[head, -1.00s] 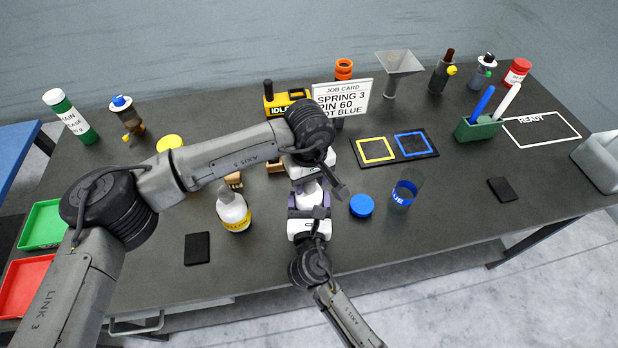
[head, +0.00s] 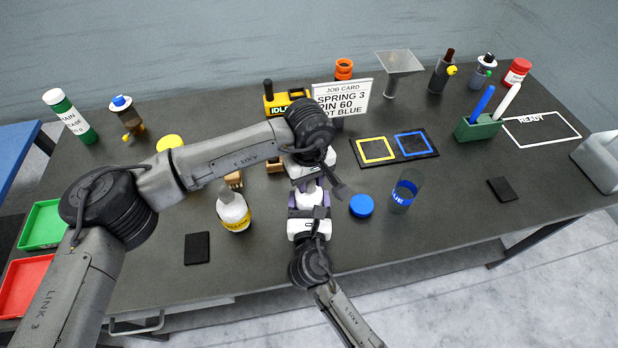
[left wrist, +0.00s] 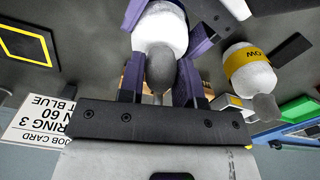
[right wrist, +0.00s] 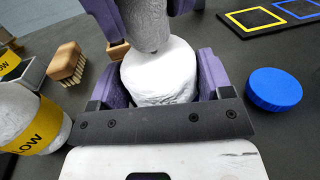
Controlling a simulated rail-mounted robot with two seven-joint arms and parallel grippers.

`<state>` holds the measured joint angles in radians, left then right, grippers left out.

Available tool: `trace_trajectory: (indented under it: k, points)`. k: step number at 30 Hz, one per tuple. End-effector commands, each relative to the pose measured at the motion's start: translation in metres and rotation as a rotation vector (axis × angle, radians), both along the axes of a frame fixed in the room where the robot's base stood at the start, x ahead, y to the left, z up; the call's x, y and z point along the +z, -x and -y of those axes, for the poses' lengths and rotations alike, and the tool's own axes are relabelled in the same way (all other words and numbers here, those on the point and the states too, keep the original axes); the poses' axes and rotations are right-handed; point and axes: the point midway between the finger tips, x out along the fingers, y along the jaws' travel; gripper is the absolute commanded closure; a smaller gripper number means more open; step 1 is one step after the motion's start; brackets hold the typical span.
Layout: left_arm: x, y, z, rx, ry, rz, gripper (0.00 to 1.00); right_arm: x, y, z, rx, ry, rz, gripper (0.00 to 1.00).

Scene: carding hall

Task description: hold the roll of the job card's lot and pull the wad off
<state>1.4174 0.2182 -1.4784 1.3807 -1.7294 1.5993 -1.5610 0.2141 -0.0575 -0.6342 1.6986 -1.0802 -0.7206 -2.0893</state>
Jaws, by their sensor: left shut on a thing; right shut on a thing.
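The job card (head: 343,99) reads SPRING 3, PIN 60 and, partly covered, LOT BLUE. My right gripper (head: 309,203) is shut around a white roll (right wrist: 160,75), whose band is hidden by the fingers. My left gripper (head: 308,180) faces it from the far side, shut on a grey wad (left wrist: 160,70). In the right wrist view the wad (right wrist: 146,28) overlaps the roll's top end; I cannot tell whether they still touch. Another white roll with a yellow band (head: 233,212) stands to the left, a grey wad on its top.
A blue lid (head: 361,205) and a clear cup with a blue band (head: 404,192) stand just right of my grippers. A board with yellow and blue squares (head: 395,148) lies behind. A wooden brush (right wrist: 68,62) is at left. The front right table is mostly clear.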

Motion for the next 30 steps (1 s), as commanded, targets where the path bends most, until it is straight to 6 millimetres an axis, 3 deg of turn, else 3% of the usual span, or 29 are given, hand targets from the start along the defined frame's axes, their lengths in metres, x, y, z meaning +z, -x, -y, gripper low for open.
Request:
trace_trajectory:
  k: [30]
  points:
    - [0.021,0.000,0.000,0.000,0.000,0.000,0.97,0.000,0.000,0.000,0.000,0.000,-0.001,0.70]
